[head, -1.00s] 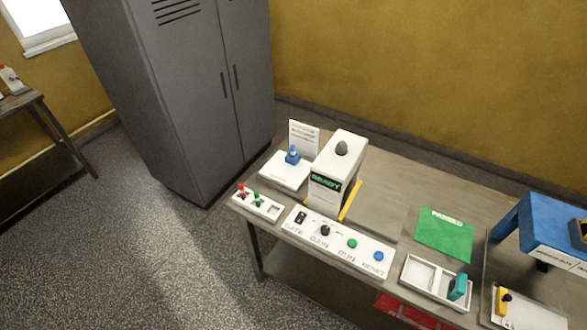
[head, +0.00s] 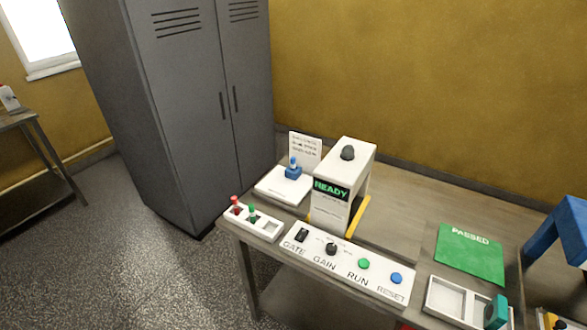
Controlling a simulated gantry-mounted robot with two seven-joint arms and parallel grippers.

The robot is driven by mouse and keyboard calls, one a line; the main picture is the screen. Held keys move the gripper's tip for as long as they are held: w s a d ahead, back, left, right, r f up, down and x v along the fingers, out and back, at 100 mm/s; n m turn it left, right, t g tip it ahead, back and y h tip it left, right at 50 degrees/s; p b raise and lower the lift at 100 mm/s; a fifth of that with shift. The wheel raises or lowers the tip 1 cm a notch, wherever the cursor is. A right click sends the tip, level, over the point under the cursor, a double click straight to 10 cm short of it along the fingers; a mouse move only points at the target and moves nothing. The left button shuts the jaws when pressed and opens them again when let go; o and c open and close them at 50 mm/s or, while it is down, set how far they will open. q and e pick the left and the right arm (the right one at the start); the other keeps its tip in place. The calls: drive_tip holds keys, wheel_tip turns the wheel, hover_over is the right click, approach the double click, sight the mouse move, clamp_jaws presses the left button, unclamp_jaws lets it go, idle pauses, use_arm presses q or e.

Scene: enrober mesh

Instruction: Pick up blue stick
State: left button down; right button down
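The blue stick (head: 293,162) stands upright in a blue block on a white pad (head: 272,186) at the back left of the table. A pale band shows near its top. A white rack (head: 262,229) at the table's left front corner holds a red-topped stick (head: 235,205) and a green-topped stick (head: 251,213); its right-hand slot looks empty. Neither of my grippers is in view.
A white machine (head: 334,195) reading READY stands just right of the blue stick, with a sign (head: 306,146) behind. A control panel (head: 346,264), green PASSED mat (head: 470,254), white tray (head: 447,299) and blue frame (head: 571,238) lie further right.

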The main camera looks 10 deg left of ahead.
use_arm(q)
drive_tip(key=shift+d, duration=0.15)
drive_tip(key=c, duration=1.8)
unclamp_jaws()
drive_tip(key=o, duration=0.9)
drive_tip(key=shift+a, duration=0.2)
